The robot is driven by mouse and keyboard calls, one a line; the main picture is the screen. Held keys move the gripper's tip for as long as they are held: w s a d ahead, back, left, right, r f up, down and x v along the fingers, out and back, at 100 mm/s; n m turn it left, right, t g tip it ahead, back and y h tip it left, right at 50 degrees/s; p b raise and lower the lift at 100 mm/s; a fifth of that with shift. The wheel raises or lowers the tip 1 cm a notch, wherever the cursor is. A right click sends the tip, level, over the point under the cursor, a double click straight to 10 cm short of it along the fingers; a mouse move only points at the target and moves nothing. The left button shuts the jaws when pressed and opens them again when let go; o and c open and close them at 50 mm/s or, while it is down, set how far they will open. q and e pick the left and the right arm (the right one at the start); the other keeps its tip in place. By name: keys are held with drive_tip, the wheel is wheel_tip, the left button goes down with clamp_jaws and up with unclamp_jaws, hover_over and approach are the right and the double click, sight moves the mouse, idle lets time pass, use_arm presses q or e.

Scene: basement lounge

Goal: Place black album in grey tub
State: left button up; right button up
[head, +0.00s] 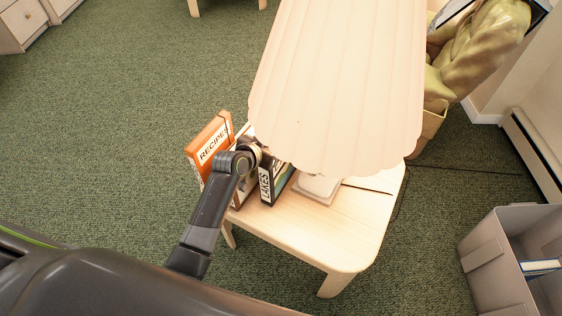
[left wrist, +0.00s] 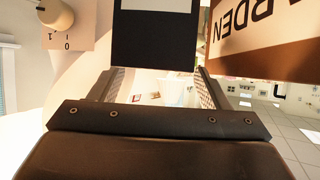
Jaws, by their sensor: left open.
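The black album (head: 266,187), its spine lettered LAKES, stands upright on the small wooden table beside the lamp. It shows as a black panel with a pale label in the left wrist view (left wrist: 153,45). My left gripper (left wrist: 158,85) is open, with its two fingers near the two sides of the black panel; I cannot tell whether they touch it. In the head view the gripper is at the top of the books, partly hidden by my own wrist. The grey tub (head: 481,255) stands on the floor at the lower right. My right gripper is out of view.
The orange RECIPES book (head: 208,142) stands left of the album. A brown book lettered ...RDEN (left wrist: 265,65) is close to the gripper's right finger. A large lamp shade (head: 335,90) overhangs the table (head: 340,245). A blue book (head: 540,267) lies in the tub.

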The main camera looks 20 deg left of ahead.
use_arm(q)
drive_tip(key=shift+x, duration=1.7)
drive_tip(key=shift+r, duration=0.1)
clamp_jaws()
